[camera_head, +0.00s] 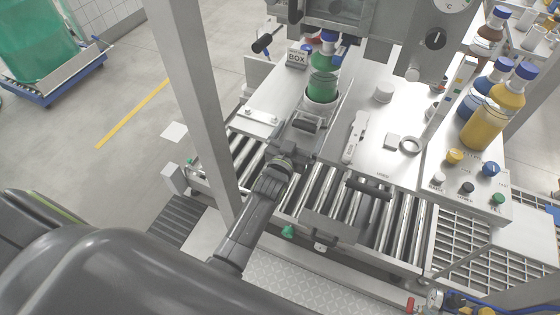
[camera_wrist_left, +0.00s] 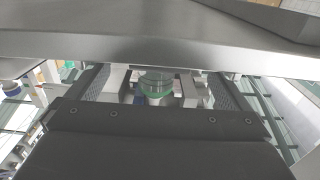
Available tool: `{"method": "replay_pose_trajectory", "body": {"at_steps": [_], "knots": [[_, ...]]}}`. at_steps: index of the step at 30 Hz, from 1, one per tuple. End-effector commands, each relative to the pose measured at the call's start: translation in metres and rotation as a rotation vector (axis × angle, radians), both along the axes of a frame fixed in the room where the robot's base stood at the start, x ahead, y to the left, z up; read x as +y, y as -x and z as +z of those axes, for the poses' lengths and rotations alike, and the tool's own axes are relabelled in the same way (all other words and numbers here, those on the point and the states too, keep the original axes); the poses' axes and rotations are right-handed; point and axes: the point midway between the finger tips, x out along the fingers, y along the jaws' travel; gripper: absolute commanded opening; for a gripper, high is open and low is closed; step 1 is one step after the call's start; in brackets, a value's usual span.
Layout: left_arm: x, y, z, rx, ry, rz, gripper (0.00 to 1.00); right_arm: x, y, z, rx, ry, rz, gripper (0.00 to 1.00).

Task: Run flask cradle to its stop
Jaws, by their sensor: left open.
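I cannot tell whether the jaws touch the cradle. The cradle's lower part is partly hidden by the gripper. My right gripper is not in view.
A roller conveyor (camera_head: 390,222) runs along the front of the deck. A steel post (camera_head: 200,100) rises left of my arm. Bottles, including an amber one (camera_head: 493,112), and a button panel (camera_head: 466,180) are at the right.

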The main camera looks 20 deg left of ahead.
Motion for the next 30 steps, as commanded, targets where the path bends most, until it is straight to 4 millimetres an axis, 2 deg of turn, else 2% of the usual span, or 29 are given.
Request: {"method": "replay_pose_trajectory", "body": {"at_steps": [1,11,18,24,30], "knots": [[0.000,0.006,0.005,0.004,0.001,0.000,1.00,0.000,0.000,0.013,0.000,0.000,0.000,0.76],[0.001,0.043,0.005,0.004,0.001,0.001,1.00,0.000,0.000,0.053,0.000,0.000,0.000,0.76],[0.003,0.083,0.004,0.007,0.001,0.002,1.00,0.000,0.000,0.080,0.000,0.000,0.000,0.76],[0.004,0.114,0.002,0.004,0.001,0.001,1.00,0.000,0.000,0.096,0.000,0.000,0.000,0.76],[0.004,0.129,0.001,0.001,0.000,0.000,1.00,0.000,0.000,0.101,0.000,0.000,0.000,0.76]]}}
